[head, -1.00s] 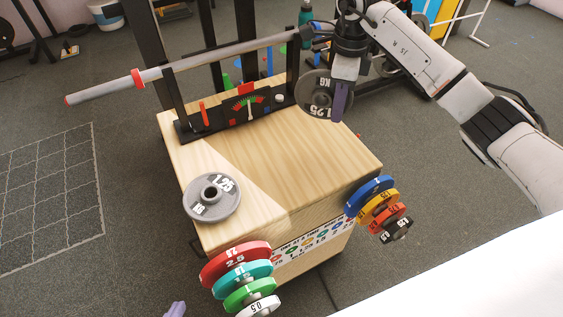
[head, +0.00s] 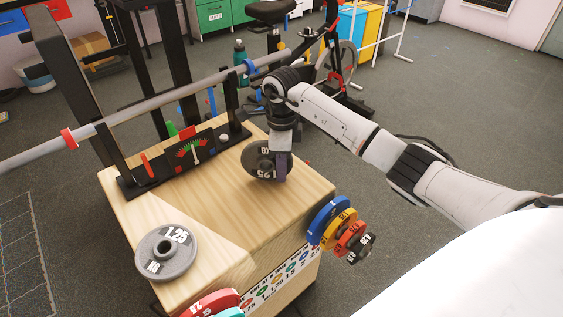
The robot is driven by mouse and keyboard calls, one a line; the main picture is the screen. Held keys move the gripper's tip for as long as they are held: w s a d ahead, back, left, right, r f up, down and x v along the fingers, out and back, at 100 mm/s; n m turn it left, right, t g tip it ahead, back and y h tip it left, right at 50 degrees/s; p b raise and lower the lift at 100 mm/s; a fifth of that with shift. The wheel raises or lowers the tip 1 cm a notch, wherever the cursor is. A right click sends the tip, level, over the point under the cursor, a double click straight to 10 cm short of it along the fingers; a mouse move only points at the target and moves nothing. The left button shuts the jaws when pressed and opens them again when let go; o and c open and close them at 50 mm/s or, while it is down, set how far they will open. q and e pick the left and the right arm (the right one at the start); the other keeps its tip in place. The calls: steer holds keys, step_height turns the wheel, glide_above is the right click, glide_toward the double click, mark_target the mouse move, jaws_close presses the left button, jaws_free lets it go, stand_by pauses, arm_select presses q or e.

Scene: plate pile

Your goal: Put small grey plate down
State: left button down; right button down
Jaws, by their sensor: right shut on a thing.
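A small dark grey plate (head: 262,163) marked 1.25 is held on edge by my right gripper (head: 281,172), which is shut on it. The plate stands upright over the back right part of the wooden box top (head: 265,210); I cannot tell whether its lower edge touches the wood. A second, lighter grey 1.25 plate (head: 183,262) lies flat at the front left of the box top. My left gripper is not in view.
A grey bar (head: 160,103) with red and blue collars rests on black uprights behind a dial panel (head: 195,152). Coloured plates (head: 333,222) hang on the box's right side, and red and teal ones (head: 212,303) at its front. The middle of the box top is clear.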

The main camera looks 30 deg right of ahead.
steer(key=shift+w+r, duration=0.15)
steer(key=c, duration=1.8)
jaws_free()
step_height(320, 180, up, 12)
steer(key=shift+p, duration=0.8)
